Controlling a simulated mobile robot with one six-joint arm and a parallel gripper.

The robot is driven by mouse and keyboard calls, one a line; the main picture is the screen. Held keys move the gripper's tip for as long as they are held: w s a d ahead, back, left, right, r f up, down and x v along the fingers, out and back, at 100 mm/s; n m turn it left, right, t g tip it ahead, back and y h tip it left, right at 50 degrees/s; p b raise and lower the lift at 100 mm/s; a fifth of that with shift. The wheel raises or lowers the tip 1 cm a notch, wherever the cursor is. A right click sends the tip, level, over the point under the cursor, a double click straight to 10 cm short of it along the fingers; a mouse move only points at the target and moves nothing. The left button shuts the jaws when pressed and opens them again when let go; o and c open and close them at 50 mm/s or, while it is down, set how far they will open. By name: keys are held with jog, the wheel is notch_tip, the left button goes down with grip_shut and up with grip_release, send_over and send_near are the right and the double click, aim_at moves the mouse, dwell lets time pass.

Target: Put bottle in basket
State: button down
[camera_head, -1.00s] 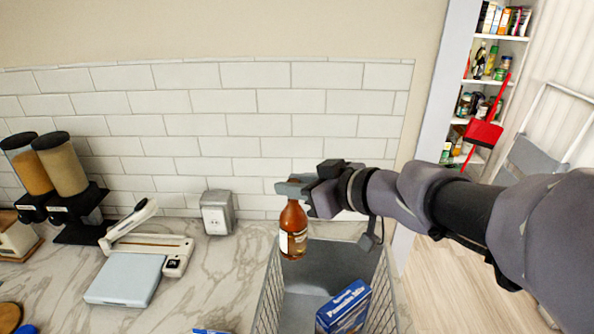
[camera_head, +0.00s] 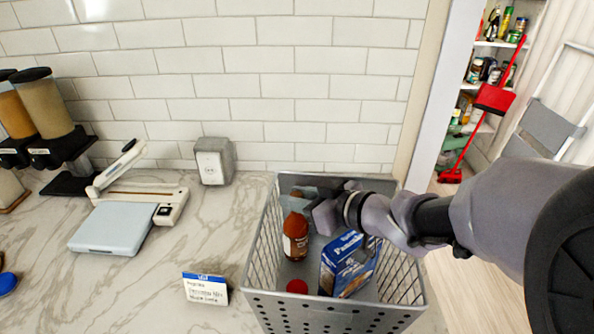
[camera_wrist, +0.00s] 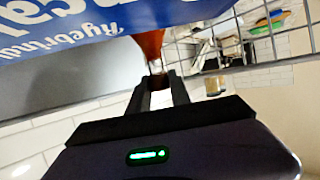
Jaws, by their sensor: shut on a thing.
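A brown bottle (camera_head: 295,236) with a pale label is upright inside the grey basket (camera_head: 335,318), near its left wall. My gripper (camera_head: 303,200) is shut on the bottle's neck, down within the basket. In the wrist view the gripper fingers (camera_wrist: 159,88) close around the narrow neck of the bottle (camera_wrist: 150,45). I cannot tell whether the bottle's base touches the basket floor.
A blue box (camera_head: 345,262) stands in the basket, right of the bottle. A red round thing (camera_head: 297,286) lies at the front of the basket. A small card sign (camera_head: 206,289), a scale-like device (camera_head: 112,228) and a metal dispenser (camera_head: 214,162) stand on the counter to the left.

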notch_tip(320, 180, down, 2)
jog(key=shift+f+b, duration=0.2)
jog(key=shift+b, duration=0.2)
jog(key=shift+r, duration=0.15)
jog(key=c, duration=1.5)
grip_release()
jog(key=shift+o, duration=0.2)
jog(key=shift+r, duration=0.1)
jog(key=p+v, duration=0.4)
jog(key=v, duration=0.3)
jog(key=shift+s+d, duration=0.15)
jog(key=shift+s, duration=0.05)
